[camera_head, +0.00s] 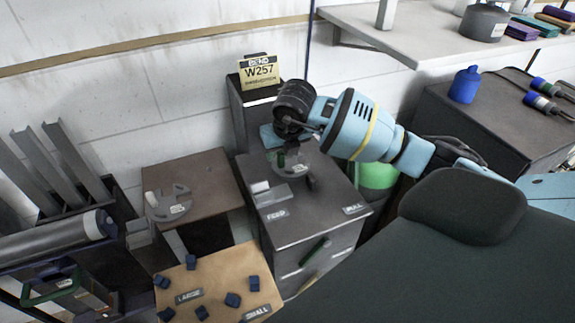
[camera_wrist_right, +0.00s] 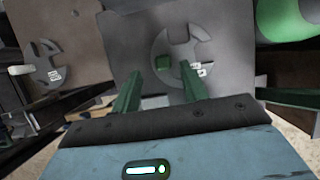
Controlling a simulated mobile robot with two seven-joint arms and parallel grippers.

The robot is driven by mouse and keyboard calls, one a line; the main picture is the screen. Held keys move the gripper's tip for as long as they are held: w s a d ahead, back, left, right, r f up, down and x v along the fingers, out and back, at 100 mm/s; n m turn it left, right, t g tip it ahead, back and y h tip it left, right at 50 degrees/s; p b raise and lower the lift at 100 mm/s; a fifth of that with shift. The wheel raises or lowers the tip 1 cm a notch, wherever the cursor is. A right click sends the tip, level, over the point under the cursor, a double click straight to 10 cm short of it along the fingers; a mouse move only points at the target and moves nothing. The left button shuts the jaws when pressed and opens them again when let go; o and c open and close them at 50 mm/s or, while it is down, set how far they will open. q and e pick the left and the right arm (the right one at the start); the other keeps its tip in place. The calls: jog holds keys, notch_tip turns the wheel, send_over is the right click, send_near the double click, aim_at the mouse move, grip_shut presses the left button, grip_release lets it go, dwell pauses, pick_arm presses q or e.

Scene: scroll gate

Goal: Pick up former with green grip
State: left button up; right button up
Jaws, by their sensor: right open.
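The former with green grip is a grey, notched disc (camera_head: 292,177) on the dark cabinet top, partly hidden under my right gripper in the head view. My right gripper (camera_wrist_right: 160,68) is open. My left gripper is not in view.
Another grey former (camera_head: 176,208) with a white grip lies on the brown-topped stand to the left. A tan board (camera_head: 215,275) holds several blue pieces. A green cylinder (camera_head: 378,174) stands behind my arm.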

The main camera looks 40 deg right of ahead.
aim_at(281, 153)
jog(key=x, duration=0.5)
jog(key=shift+w+d, duration=0.15)
jog(key=shift+d, duration=0.15)
grip_shut()
jog(key=shift+r, duration=0.1)
